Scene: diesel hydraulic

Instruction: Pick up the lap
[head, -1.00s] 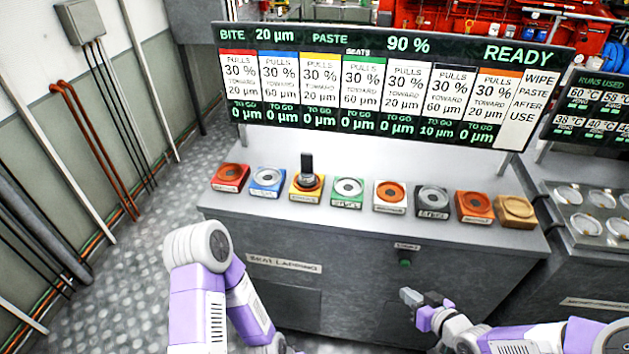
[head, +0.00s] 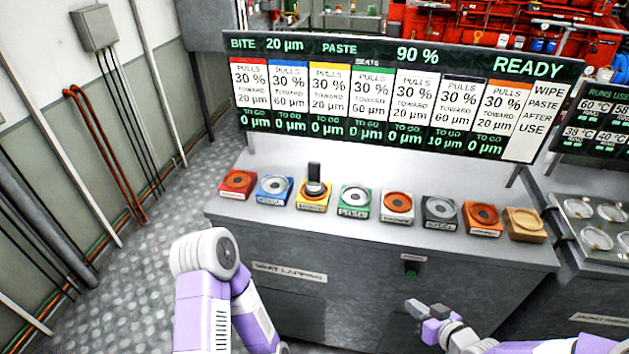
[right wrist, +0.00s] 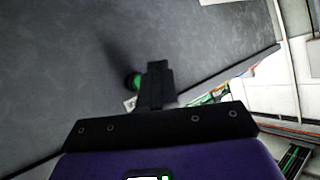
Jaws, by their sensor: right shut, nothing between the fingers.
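The lap (head: 314,177), a dark upright handle on a round grey base, stands on the yellow-edged seat block (head: 313,204), third from the left in the row on the bench. My right gripper (head: 413,304) is shut and empty, low in front of the bench's front face, well below and to the right of the lap. In the right wrist view the closed dark fingers (right wrist: 155,85) show against the grey bench, and the lap is not seen there. My left arm comes in at the lower left; its gripper is not in view.
Several coloured seat blocks, among them a green one (head: 354,200), line the bench top (head: 280,222). A wooden block (head: 525,224) ends the row at right. A display board (head: 400,95) stands behind. A green button (head: 411,273) is on the bench front, near my right gripper.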

